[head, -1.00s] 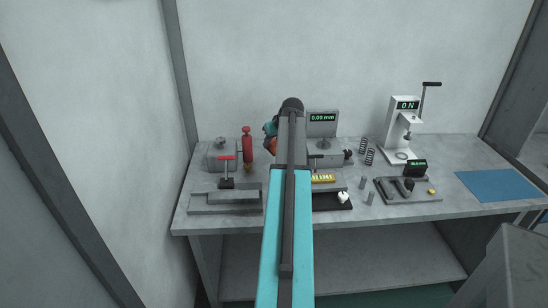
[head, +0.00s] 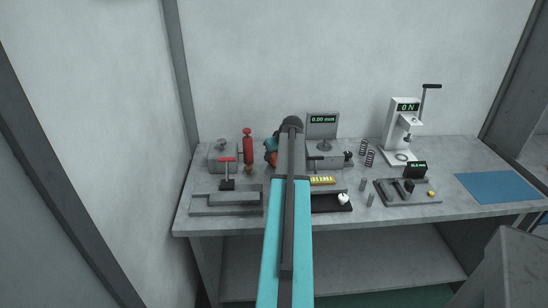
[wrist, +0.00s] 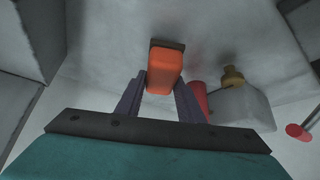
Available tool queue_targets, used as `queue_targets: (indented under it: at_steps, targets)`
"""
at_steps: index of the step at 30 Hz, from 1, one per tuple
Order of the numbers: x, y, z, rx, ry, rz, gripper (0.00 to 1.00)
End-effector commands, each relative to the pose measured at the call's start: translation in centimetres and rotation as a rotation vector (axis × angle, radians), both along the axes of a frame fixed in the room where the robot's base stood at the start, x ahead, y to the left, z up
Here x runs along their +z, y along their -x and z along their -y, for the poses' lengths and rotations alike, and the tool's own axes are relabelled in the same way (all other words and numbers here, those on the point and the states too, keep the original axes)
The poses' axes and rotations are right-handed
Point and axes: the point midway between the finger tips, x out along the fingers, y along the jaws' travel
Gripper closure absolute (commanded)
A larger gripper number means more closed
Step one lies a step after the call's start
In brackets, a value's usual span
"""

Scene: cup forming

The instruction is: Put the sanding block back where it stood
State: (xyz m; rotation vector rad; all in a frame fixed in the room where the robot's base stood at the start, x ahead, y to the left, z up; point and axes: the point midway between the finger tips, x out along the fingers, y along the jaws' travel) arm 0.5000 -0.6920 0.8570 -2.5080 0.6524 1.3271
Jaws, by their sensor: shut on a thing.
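The sanding block is orange with a dark brown strip along one end. In the wrist view the sanding block (wrist: 165,70) sits between the two dark fingers of my gripper (wrist: 160,98), which is shut on it. In the head view my own arm hides most of the gripper. Only a small orange patch of the block (head: 271,159) shows left of the arm, near the back of the bench (head: 450,155). I cannot tell whether the block touches the bench top.
A red cylinder (head: 248,146) and a grey block (head: 221,158) stand close to the left of the gripper. A 0.00 mm gauge (head: 322,126) stands to the right. A blue mat (head: 498,187) lies clear at far right.

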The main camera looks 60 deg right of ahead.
Motion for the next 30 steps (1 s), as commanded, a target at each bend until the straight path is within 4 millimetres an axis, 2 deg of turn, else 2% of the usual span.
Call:
queue_targets:
  at_steps: [5, 19, 20, 22, 23, 30]
  targets:
    - [-1.3, 0.0, 0.0, 0.0, 0.0, 0.001, 1.0]
    - [-1.8, 0.1, 0.1, -0.001, 0.001, 0.001, 1.0]
    - [-1.7, 0.1, 0.1, -0.001, 0.001, 0.001, 0.62]
    - [-1.7, 0.1, 0.1, -0.001, 0.0, 0.0, 0.51]
    - [-1.7, 0.1, 0.1, -0.001, 0.0, 0.0, 0.47]
    - [-1.7, 0.1, 0.1, -0.001, 0.0, 0.0, 0.47]
